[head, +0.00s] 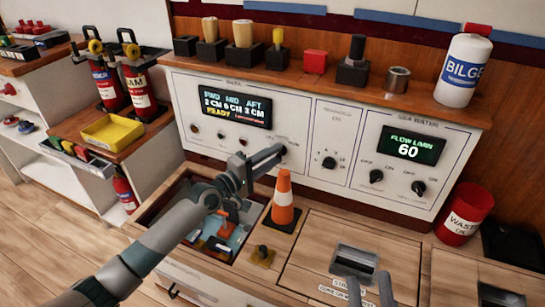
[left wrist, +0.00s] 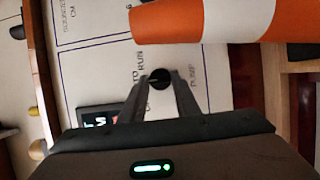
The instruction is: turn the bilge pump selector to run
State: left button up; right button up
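The bilge pump selector is a small black knob (left wrist: 160,78) on the white panel, with lettering including "RUN" beside it in the left wrist view. In the head view my left gripper and arm mostly cover it. My left gripper (head: 277,158) is at the left section of the panel (head: 190,95). In the left wrist view its two fingers (left wrist: 163,82) stand apart, with the knob between or just beyond their tips; contact cannot be told. My right gripper (head: 368,290) is low in front of the counter, its two fingers apart and empty.
An orange and white cone (head: 283,200) stands close below my left gripper and shows in the left wrist view (left wrist: 225,20). An open recess (head: 160,205) lies beneath my left arm. Other knobs (head: 376,175) sit on the panel's right. A bilge bottle (head: 463,72) stands on the shelf.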

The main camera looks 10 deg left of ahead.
pick_arm(q)
jog(key=shift+c, duration=1)
pick_arm(e)
notch_tip(320, 180, down, 18)
jog(key=w+d+g+h+p, duration=0.2)
jog(key=g+h+p, duration=0.3)
jog(key=g, duration=0.7)
jog(key=s+d+f+m+g+h+p, duration=0.1)
jog(key=s+d+f+g+h+p, duration=0.2)
jog(key=s+d+f+g+p, duration=0.5)
pick_arm(q)
jog(key=shift+r+m+g+y+p, duration=0.1)
jog(key=shift+m+g+y+p, duration=0.35)
jog(key=shift+m, duration=0.8)
jog(key=shift+r+m+g+y+p, duration=0.15)
jog(key=shift+m+y+p, duration=0.5)
jog(key=shift+m, duration=0.55)
jog(key=shift+r+m+g+y+p, duration=0.1)
jog(key=shift+m+g+y+p, duration=0.35)
jog(key=shift+m, duration=0.8)
pick_arm(e)
jog(key=shift+g, duration=0.5)
jog(key=shift+s+d+f, duration=0.2)
jog(key=shift+d+f, duration=0.5)
jog(key=shift+f, duration=0.05)
jog(key=shift+s+d+f, duration=0.15)
jog(key=shift+d+f, duration=0.5)
jog(key=shift+f, duration=0.05)
